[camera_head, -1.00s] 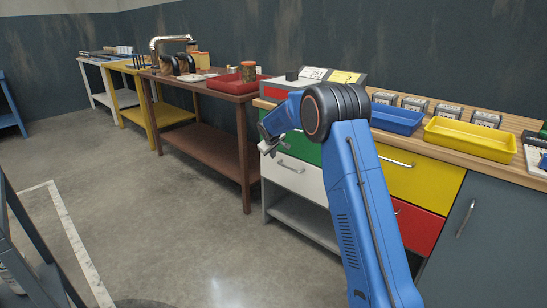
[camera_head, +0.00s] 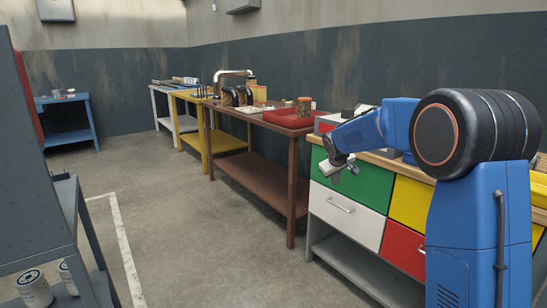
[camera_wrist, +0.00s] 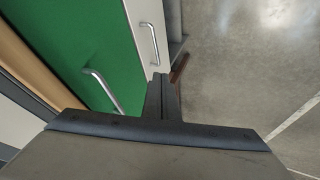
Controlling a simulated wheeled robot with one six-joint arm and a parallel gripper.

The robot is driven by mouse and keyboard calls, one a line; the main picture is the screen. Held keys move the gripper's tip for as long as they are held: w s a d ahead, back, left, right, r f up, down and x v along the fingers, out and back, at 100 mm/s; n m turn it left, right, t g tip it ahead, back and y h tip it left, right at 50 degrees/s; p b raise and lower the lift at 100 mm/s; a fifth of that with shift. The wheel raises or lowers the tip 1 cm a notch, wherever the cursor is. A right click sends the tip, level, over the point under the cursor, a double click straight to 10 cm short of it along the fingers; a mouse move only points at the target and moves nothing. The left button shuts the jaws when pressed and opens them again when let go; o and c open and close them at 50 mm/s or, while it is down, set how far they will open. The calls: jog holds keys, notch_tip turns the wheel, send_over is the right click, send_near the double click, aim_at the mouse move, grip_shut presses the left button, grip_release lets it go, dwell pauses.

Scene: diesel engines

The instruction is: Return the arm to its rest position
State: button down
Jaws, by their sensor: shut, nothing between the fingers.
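My gripper (camera_head: 341,171) is at the end of my blue arm, in front of the green drawer (camera_head: 368,186) of the workbench cabinet in the head view. It is shut and empty. In the wrist view my gripper (camera_wrist: 162,80) has its fingers together, with the green drawer (camera_wrist: 85,35) and its metal handle on the left. The white drawer (camera_head: 330,215) is below the green one. My arm is bent, its large black joint at the right of the head view. It hides much of the cabinet's right part.
A brown table (camera_head: 262,187) with a red tray (camera_head: 289,118) stands left of the cabinet. Yellow (camera_head: 222,142) and white tables stand beyond it. A grey rack (camera_head: 62,220) with white canisters (camera_head: 35,288) is at the left. Open floor (camera_head: 200,230) lies between.

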jog(key=s+d+r+m+g, duration=0.15)
jog(key=s+r, duration=0.25)
jog(key=s, duration=1.2)
jog(key=s+d+r+m, duration=0.1)
jog(key=s+d+r, duration=0.15)
jog(key=s, duration=1.25)
jog(key=s+f+m+y, duration=0.1)
jog(key=s+f, duration=0.2)
jog(key=s, duration=1)
jog(key=s+a+f+m+y, duration=0.1)
jog(key=s+f, duration=0.3)
jog(key=s, duration=1)
jog(key=shift+s+a+f, duration=0.15)
jog(key=shift+a+f, duration=0.1)
jog(key=shift+a, duration=0.05)
jog(key=shift+g, duration=0.25)
